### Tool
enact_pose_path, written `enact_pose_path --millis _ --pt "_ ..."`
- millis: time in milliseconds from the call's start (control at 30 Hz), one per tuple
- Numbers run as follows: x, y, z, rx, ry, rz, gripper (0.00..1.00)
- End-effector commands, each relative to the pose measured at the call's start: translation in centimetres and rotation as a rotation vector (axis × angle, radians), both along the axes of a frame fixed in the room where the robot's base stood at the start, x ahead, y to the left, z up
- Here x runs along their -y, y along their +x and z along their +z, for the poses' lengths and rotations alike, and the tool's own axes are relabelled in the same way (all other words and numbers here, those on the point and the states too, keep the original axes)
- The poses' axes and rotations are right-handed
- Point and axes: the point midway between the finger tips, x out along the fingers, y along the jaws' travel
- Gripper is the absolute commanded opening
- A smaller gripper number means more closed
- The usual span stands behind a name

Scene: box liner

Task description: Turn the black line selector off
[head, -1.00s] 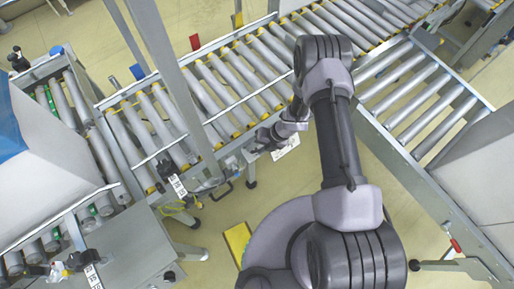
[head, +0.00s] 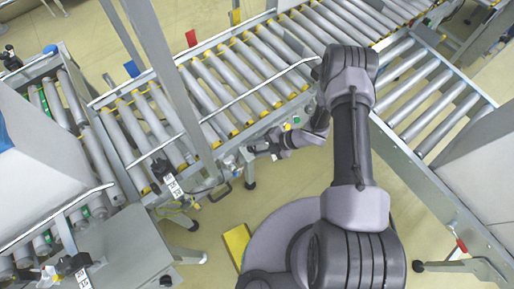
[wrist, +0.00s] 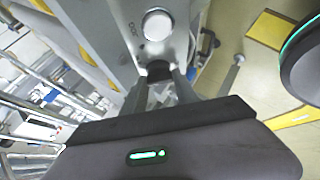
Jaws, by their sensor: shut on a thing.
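The black line selector (wrist: 158,70) shows in the wrist view as a small dark knob on a grey metal panel (wrist: 115,30), just below a round silver-white button (wrist: 157,25). My gripper (wrist: 160,85) has its two fingers at the knob, one on each side, and is shut on it. The fingers hide part of the knob, so its pointing direction cannot be told. In the head view my gripper (head: 252,151) is at the near side of the roller conveyor (head: 222,90); the selector is too small to make out there.
A grey post (head: 177,75) stands left of my arm. A black handle (head: 222,190) and a tagged lever (head: 172,185) are left of my gripper. A second roller conveyor (head: 425,95) is at right. The floor around the yellow block (head: 237,242) is mostly clear.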

Motion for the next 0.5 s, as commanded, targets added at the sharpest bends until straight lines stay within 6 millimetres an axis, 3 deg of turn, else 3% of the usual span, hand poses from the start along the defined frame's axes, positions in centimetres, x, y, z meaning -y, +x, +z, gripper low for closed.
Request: enact_pose_path --millis 500 --pt "0.06 0.01 -0.01 -0.02 0.03 -0.043 0.0"
